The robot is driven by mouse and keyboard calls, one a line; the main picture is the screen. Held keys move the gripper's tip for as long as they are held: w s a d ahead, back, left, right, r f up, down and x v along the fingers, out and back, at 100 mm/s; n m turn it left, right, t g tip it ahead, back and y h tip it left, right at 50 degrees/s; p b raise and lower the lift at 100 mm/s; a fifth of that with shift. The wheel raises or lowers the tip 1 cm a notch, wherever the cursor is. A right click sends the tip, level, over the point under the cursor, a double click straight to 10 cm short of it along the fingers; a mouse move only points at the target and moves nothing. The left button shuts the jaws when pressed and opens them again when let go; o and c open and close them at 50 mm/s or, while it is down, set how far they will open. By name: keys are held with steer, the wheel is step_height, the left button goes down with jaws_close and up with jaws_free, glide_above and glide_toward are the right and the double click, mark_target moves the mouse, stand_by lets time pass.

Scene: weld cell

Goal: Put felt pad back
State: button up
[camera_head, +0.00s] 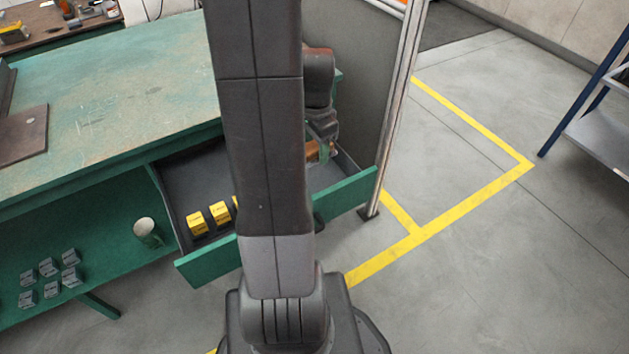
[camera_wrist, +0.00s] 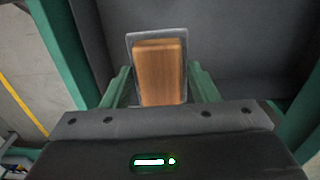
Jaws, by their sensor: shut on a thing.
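The felt pad (camera_wrist: 159,72) shows in the wrist view as a wood-brown block with a grey rim around its far end. My gripper (camera_wrist: 160,86) is shut on it, with a green finger on each side. In the head view the brown block (camera_head: 312,150) and my gripper (camera_head: 325,151) are at the right part of the open drawer (camera_head: 346,196). My arm hides much of the drawer. I cannot tell whether the pad touches the drawer floor.
Yellow boxes (camera_head: 197,223) stand in the drawer's left part. A mug (camera_head: 146,231) and several small grey blocks (camera_head: 50,266) are on the green shelf. The green bench top (camera_head: 110,100) lies above. A panel with a metal post (camera_head: 395,110) stands right of the drawer.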

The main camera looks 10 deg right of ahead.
mark_target(316, 181)
step_height(316, 181, down, 10)
steer(key=b, duration=0.2)
steer(key=shift+d+b, duration=0.1)
steer(key=shift+b, duration=0.25)
steer(key=shift+f, duration=0.1)
steer(key=shift+f, duration=0.15)
steer(key=o, duration=1)
steer(key=shift+o, duration=0.2)
step_height(316, 181, up, 12)
steer(key=p, duration=0.3)
steer(key=shift+r, duration=0.25)
